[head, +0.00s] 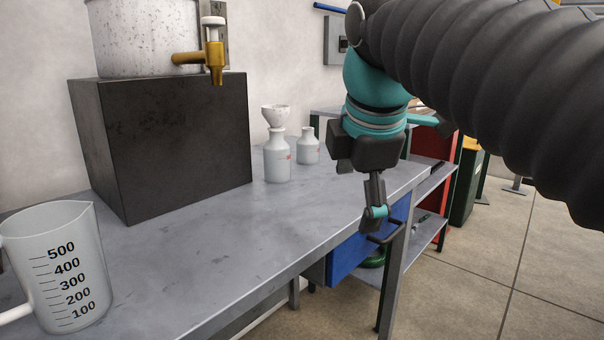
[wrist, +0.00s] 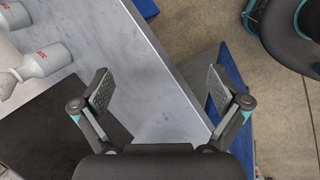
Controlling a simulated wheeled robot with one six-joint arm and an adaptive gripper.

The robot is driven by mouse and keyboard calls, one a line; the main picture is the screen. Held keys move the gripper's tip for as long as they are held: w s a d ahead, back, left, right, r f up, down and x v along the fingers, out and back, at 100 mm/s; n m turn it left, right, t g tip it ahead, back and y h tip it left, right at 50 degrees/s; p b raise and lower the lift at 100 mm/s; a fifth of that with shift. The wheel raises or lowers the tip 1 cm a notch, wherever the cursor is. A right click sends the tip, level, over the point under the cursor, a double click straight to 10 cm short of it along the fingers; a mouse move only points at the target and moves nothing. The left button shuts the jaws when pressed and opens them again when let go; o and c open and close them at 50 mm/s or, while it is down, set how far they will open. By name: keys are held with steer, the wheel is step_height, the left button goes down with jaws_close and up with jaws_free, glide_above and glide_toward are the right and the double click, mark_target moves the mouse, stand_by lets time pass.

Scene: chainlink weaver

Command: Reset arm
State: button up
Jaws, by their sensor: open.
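My gripper (head: 372,205) hangs at the end of my arm, over the front edge of the grey workbench near its right end. In the wrist view my gripper (wrist: 163,92) is open, with its two fingers spread wide and nothing between them. The bench top (wrist: 160,100) and its front edge lie below the fingers. In the head view one finger shows clearly, in front of the blue drawer (head: 350,258); the other is mostly hidden.
A measuring jug (head: 62,265) stands at the bench's front left. A dark block (head: 165,145) bears a white pot (head: 140,40) with a brass tap (head: 212,62). Two white bottles (head: 278,160) stand behind, one with a funnel (head: 275,114). The floor (head: 480,290) at right is clear.

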steer(key=s+d+f+m, duration=0.2)
steer(key=s+f+m, duration=0.1)
steer(key=f+m, duration=0.3)
steer(key=s+d+f+m, duration=0.3)
steer(key=f+m, duration=0.4)
steer(key=f, duration=0.4)
steer(key=s+d+f+m, duration=0.3)
steer(key=s+f+m, duration=0.1)
steer(key=f+m, duration=0.3)
steer(key=shift+s+d+f+t, duration=0.15)
steer(key=shift+s+f+t, duration=0.15)
steer(key=shift+f, duration=0.4)
